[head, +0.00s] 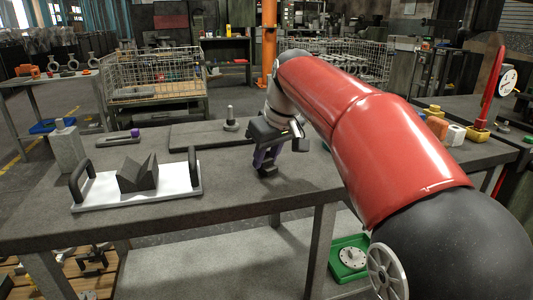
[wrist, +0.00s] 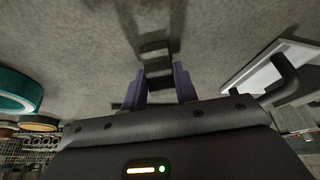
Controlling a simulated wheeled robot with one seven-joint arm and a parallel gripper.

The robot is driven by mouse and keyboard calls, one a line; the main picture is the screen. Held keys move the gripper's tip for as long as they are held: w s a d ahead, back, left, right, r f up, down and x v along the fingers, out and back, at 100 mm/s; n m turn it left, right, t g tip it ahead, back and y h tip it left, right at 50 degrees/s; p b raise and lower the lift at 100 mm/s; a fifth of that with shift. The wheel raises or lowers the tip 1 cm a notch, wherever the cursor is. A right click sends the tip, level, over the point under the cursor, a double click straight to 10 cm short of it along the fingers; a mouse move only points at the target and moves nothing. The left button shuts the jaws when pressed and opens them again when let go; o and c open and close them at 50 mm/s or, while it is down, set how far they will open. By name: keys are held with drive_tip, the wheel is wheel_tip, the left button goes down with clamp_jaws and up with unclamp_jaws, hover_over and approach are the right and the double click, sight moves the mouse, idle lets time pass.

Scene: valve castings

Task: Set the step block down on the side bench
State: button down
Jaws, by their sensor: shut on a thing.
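The step block (wrist: 157,65) is a small dark stepped piece between the purple fingers of my gripper (wrist: 160,84) in the wrist view. In the head view my gripper (head: 267,160) points down over the right part of the grey bench in front of me (head: 235,195), shut on the step block (head: 267,171), which shows as a dark shape at the fingertips. The block is low over the bench top; I cannot tell whether it touches. My fingers hide part of it. The frames do not make clear which bench is the side bench.
A white tray (head: 102,193) with two black handles carries a dark V-block (head: 138,174) to the left. Bare bench top lies around my gripper. Another bench (head: 482,153) stands right.

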drive_tip(key=shift+f, duration=0.2)
idle(0.4)
drive_tip(key=c, duration=1)
unclamp_jaws()
drive_tip(key=p+v, duration=0.1)
drive_tip(key=v, duration=0.7)
drive_tip(key=shift+f, duration=0.1)
